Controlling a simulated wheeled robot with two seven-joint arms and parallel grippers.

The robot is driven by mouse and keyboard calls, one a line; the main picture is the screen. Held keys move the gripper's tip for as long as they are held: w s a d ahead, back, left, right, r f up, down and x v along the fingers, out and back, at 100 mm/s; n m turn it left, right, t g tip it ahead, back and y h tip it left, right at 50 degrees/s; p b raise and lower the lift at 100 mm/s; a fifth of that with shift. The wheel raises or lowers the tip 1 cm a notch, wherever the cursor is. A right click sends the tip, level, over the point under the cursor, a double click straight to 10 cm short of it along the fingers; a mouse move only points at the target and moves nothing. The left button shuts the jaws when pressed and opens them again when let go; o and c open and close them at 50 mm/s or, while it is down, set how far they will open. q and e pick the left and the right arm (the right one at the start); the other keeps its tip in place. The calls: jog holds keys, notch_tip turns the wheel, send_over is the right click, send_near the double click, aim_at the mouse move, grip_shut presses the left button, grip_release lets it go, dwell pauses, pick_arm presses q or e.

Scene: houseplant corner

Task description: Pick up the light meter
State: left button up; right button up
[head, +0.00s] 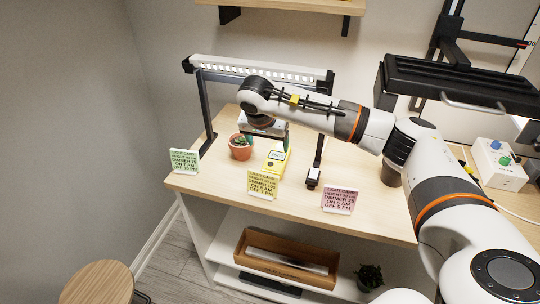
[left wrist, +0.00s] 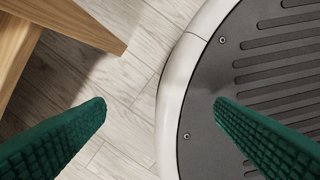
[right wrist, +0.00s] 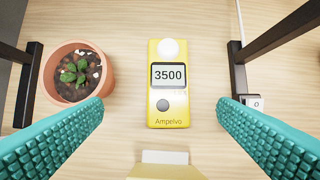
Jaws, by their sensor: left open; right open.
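The yellow light meter (right wrist: 168,85) lies on the wooden bench top in the right wrist view, its display reading 3500. In the head view the light meter (head: 275,160) is partly visible below my right gripper (head: 264,135). In the right wrist view my right gripper (right wrist: 161,125) is open, its green fingers apart on either side of the meter and not touching it. My left gripper (left wrist: 160,120) is open and empty in the left wrist view, over the floor beside my base.
A potted plant (right wrist: 76,73) stands just left of the meter. Lamp stand posts (head: 207,105) flank the area. A yellow card (head: 262,184) stands in front of the meter, with a green card (head: 184,161) and a pink card (head: 340,199) along the front edge.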

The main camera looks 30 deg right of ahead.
aim_at(276, 159)
jog(key=shift+s+d+f, duration=0.2)
jog(key=shift+d+f, duration=0.1)
jog(key=shift+f, duration=0.25)
jog(key=shift+s+d+f, duration=0.15)
jog(key=shift+d+f, duration=0.1)
jog(key=shift+f, duration=0.3)
jog(key=shift+x, duration=1)
jog(key=shift+w+f, duration=0.2)
jog(key=shift+w, duration=0.1)
jog(key=x, duration=0.2)
jog(key=p+x, duration=0.1)
jog(key=x, duration=0.1)
jog(key=shift+d, duration=0.45)
jog(key=shift+w+d+f, duration=0.1)
jog(key=shift+w+f, duration=0.1)
jog(key=shift+f, duration=0.15)
jog(key=shift+r, duration=0.1)
jog(key=c, duration=0.4)
pick_arm(q)
jog(key=s, duration=0.1)
jog(key=s+r, duration=0.1)
jog(key=shift+s+r, duration=0.1)
jog(key=shift+s, duration=0.2)
pick_arm(e)
jog(key=c, duration=0.7)
